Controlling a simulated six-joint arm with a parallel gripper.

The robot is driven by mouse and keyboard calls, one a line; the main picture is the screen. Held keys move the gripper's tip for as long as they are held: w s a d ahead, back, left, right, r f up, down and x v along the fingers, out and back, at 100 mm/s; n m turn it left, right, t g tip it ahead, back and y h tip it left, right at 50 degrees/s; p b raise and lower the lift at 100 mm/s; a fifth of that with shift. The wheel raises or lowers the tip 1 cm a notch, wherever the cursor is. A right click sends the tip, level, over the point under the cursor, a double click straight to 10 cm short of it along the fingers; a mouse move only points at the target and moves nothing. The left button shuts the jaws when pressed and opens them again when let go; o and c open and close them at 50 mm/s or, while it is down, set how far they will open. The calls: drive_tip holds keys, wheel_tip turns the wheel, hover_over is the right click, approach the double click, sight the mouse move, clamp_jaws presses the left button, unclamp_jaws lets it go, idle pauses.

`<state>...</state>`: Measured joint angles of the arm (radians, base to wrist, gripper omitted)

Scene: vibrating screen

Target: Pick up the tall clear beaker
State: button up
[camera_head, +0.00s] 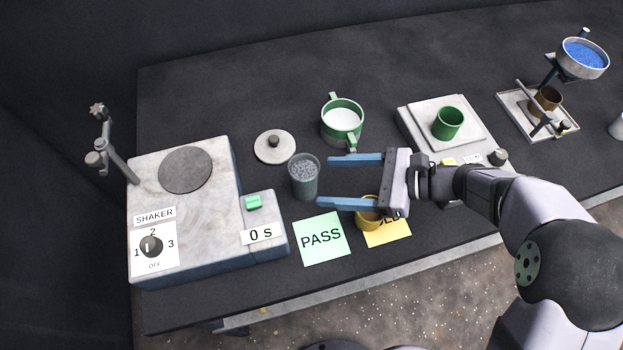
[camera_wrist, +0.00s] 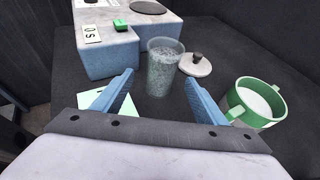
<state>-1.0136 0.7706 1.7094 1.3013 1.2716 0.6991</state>
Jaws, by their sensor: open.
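The tall clear beaker (camera_head: 304,177) stands upright on the dark table, right of the shaker, with greyish granular contents inside. Nothing hides the beaker in the head view.
The shaker (camera_head: 215,204) stands left of the beaker, a knobbed lid (camera_head: 274,147) behind it. A green two-handled pot (camera_head: 342,123) is behind right. The PASS card (camera_head: 322,238) lies in front; a yellow cup (camera_head: 368,214) is under my gripper. A scale (camera_head: 415,122) holds a green cup (camera_head: 447,123).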

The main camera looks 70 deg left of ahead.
sight(303, 179)
drive_tip(key=shift+s+a, duration=0.3)
drive_tip(key=shift+a, duration=0.05)
drive_tip(key=shift+s+a+f, duration=0.2)
drive_tip(key=shift+s, duration=0.2)
drive_tip(key=shift+p+x, duration=1.5)
drive_tip(key=shift+x, duration=1.6)
drive_tip(key=c, duration=1.2)
